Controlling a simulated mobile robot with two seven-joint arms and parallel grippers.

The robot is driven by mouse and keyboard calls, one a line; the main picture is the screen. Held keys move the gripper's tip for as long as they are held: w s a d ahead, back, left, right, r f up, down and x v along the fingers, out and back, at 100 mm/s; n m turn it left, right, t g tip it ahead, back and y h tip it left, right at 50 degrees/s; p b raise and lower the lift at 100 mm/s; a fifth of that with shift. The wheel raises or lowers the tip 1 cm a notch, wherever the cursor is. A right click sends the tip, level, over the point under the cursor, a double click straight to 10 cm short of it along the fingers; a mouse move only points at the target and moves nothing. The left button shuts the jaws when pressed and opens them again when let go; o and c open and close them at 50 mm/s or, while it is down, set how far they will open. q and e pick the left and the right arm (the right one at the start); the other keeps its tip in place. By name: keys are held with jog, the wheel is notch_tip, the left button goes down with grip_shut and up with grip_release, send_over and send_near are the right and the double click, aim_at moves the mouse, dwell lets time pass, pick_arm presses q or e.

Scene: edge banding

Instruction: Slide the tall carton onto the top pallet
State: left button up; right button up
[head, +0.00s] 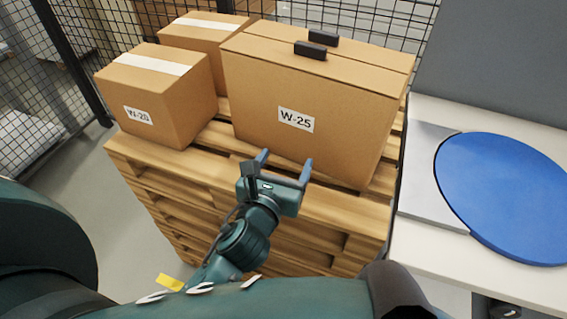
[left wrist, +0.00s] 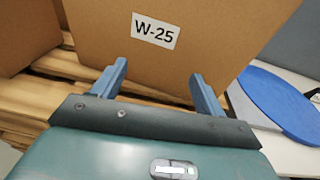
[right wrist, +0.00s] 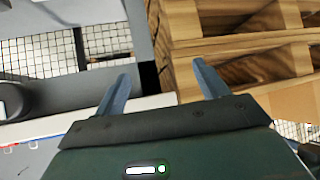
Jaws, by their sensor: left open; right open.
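The tall carton (head: 300,110), labelled W-25, stands upright on the top pallet (head: 350,205) of a wooden stack, with two dark blocks on its top. Its labelled face also fills much of the left wrist view (left wrist: 190,60). My left gripper (head: 286,165) is open and empty in front of that face, below the label; I cannot tell whether the fingertips touch it. The left wrist view shows both fingers apart (left wrist: 158,75). My right gripper (right wrist: 163,80) is open and empty in the right wrist view, near the side of the wooden pallets (right wrist: 240,60).
A smaller carton (head: 160,95) labelled W-20 stands left of the tall carton, with another taped carton (head: 205,38) behind. A white table (head: 420,260) with a blue disc (head: 505,195) lies close on the right. Wire mesh fencing (head: 85,35) runs behind.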

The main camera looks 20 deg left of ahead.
pick_arm(q)
jog(key=shift+d, duration=0.1)
pick_arm(e)
jog(key=shift+d, duration=0.1)
pick_arm(q)
jog(key=w+f+b, duration=0.1)
jog(key=f, duration=0.1)
jog(key=w+f+b, duration=0.1)
jog(key=w+f, duration=0.1)
jog(key=w+f+b, duration=0.1)
jog(key=f+b, duration=0.1)
jog(key=shift+w, duration=0.3)
jog(key=shift+w+f, duration=0.15)
jog(key=shift+w, duration=0.5)
jog(key=shift+w+f, duration=0.15)
jog(key=shift+w, duration=0.45)
jog(key=shift+w+f, duration=0.15)
jog(key=shift+w, duration=0.25)
pick_arm(e)
jog(key=shift+a+f, duration=0.35)
jog(key=shift+f, duration=0.35)
pick_arm(q)
jog(key=shift+w, duration=0.1)
pick_arm(e)
jog(key=shift+w, duration=0.1)
